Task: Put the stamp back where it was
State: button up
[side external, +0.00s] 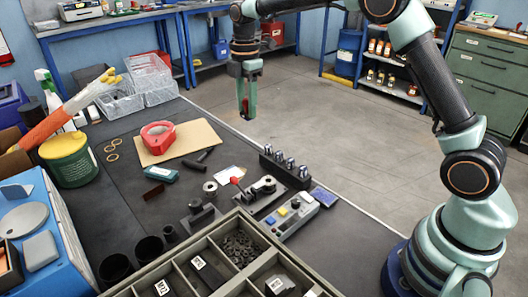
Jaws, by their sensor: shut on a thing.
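My gripper (246,108) hangs pointing down at the upper middle of the side external view, in the air. Behind it in the picture is the grey floor, past the far edge line of the bench. Its green fingers are shut on the stamp (246,114). Only a small dark and reddish bit of the stamp shows between the fingertips, and the fingers hide the rest.
The dark bench (125,212) holds a red tape dispenser (158,137) on a tan board (199,135), a black block with several metal-topped posts (285,170), a grey button box (292,217) and a divided tray (232,218) with labelled black blocks. Bare bench lies left of centre.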

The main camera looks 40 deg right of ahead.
aim_at(255, 169)
jog(key=shift+n, duration=0.3)
jog(key=f, duration=0.5)
jog(key=d+f, duration=0.1)
jog(key=f, duration=1.1)
jog(key=shift+s+d+f, duration=0.2)
jog(key=shift+s+d, duration=0.05)
jog(key=shift+s, duration=0.15)
jog(key=shift+f, duration=0.15)
jog(key=o, duration=1)
jog(key=shift+o, duration=0.2)
